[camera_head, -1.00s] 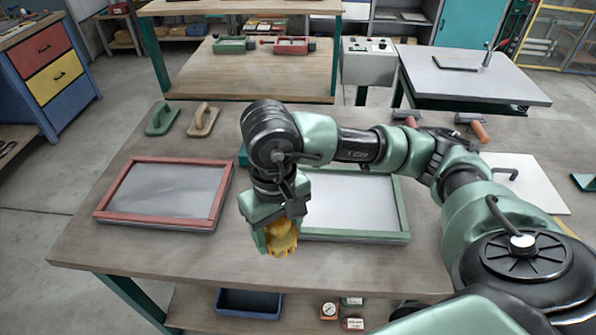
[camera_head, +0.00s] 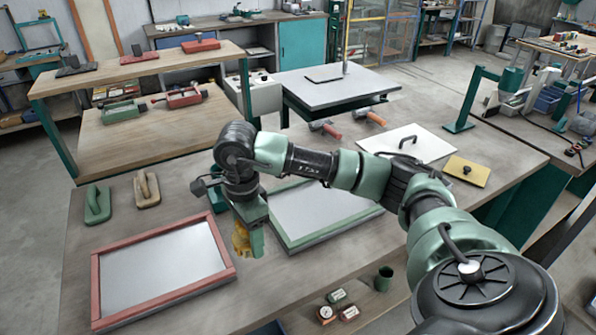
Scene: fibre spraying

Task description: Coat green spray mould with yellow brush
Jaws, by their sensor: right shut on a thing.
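The green-framed spray mould (camera_head: 330,237) lies flat on the workbench, with a pale grey surface. My right arm crosses above it and hides part of its far side. My right gripper (camera_head: 250,228) is shut on the yellow brush (camera_head: 241,240), at the mould's left edge in the picture. The brush hangs down, largely covered by the gripper; I cannot tell whether it touches anything. My left gripper is not in view.
A red-framed mould (camera_head: 95,283) lies left of the green one. A green float (camera_head: 97,206) and a tan float (camera_head: 147,190) lie behind it. A green cup (camera_head: 383,279) and small containers (camera_head: 338,297) are near the front. A white board (camera_head: 408,143) lies at the right.

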